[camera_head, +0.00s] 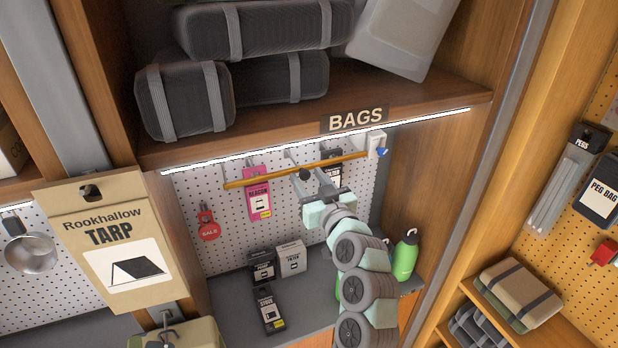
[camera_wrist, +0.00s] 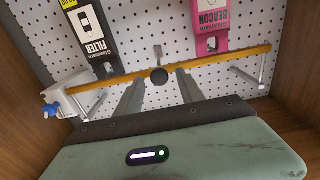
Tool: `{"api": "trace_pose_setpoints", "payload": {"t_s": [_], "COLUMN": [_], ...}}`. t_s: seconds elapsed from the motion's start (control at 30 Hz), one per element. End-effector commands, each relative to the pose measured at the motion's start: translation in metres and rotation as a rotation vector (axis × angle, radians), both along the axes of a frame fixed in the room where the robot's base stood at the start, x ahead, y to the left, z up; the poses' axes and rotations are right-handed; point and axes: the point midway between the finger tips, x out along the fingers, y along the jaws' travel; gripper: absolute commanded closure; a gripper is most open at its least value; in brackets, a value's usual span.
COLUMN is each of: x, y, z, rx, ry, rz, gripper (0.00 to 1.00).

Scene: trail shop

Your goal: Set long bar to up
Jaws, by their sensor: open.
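The long bar (camera_head: 262,180) is a thin orange-brown rod running across the front of the pegboard, under the BAGS shelf and roughly parallel to its edge. A white bracket with a blue knob (camera_head: 377,148) is at its right end; this bracket (camera_wrist: 66,96) is at the left in the wrist view. A round black knob (camera_wrist: 159,75) sits near the middle of the bar (camera_wrist: 225,57). My gripper (camera_head: 314,183) is open at the bar, its fingers either side of the black knob in the wrist view. I cannot tell whether they touch it.
A pink Beacon package (camera_head: 258,196) and a black Filter package (camera_wrist: 92,35) hang behind the bar. Boxes (camera_head: 291,258) and a green bottle (camera_head: 405,256) stand on the counter below. The BAGS shelf (camera_head: 440,100) is just above; a wooden side wall (camera_head: 435,190) closes the right.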

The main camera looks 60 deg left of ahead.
Motion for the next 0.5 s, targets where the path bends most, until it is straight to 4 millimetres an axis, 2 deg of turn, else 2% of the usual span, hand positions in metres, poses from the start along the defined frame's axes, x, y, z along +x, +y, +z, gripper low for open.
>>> {"api": "trace_pose_setpoints", "payload": {"t_s": [0.2, 0.5], "x": [-0.0001, 0.0], "y": [0.0004, 0.0001], "z": [-0.0003, -0.0002], "rx": [0.0, 0.0], "ry": [0.0, 0.0], "rz": [0.0, 0.0], "gripper": [0.55, 0.78]}}
